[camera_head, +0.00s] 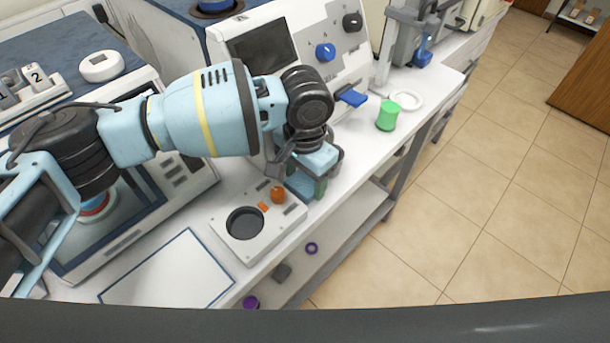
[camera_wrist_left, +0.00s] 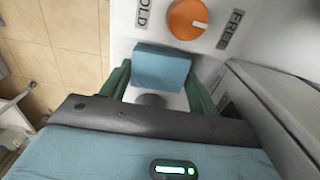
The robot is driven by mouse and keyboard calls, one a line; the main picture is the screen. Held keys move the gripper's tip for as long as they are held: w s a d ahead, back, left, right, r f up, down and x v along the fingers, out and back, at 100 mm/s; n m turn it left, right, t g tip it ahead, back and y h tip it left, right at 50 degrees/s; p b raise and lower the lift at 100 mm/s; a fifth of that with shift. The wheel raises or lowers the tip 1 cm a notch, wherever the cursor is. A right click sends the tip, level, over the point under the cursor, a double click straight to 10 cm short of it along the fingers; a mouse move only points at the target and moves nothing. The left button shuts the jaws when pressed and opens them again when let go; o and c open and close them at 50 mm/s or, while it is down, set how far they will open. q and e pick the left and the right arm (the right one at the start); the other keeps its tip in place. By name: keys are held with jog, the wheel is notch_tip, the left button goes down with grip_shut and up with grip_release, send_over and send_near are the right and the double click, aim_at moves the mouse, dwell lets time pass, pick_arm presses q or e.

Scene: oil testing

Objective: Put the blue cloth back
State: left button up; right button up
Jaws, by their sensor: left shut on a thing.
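The blue cloth (camera_wrist_left: 162,68) shows in the left wrist view as a small folded blue block between my two green fingers. My left gripper (camera_head: 306,188) is shut on it, pointing down at the right end of a white device (camera_head: 226,222) with an orange knob (camera_head: 278,195). In the left wrist view the knob (camera_wrist_left: 187,19) sits just beyond the cloth, between the labels "HOLD" and "FREE". I cannot tell whether the cloth touches the surface below. My right gripper is not in view.
A tall instrument (camera_head: 335,50) with blue and black knobs stands behind the gripper. A green cup (camera_head: 387,116) and a white dish (camera_head: 406,100) are to the right on the bench. The bench's front edge is close, with a lower shelf (camera_head: 345,235) beneath.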

aim_at(305, 181)
pick_arm(q)
jog(key=shift+f, duration=0.15)
jog(key=o, duration=0.7)
notch_tip(305, 181, up, 12)
jog(key=shift+r+p, duration=0.1)
jog(key=shift+p, duration=0.35)
dwell(0.4)
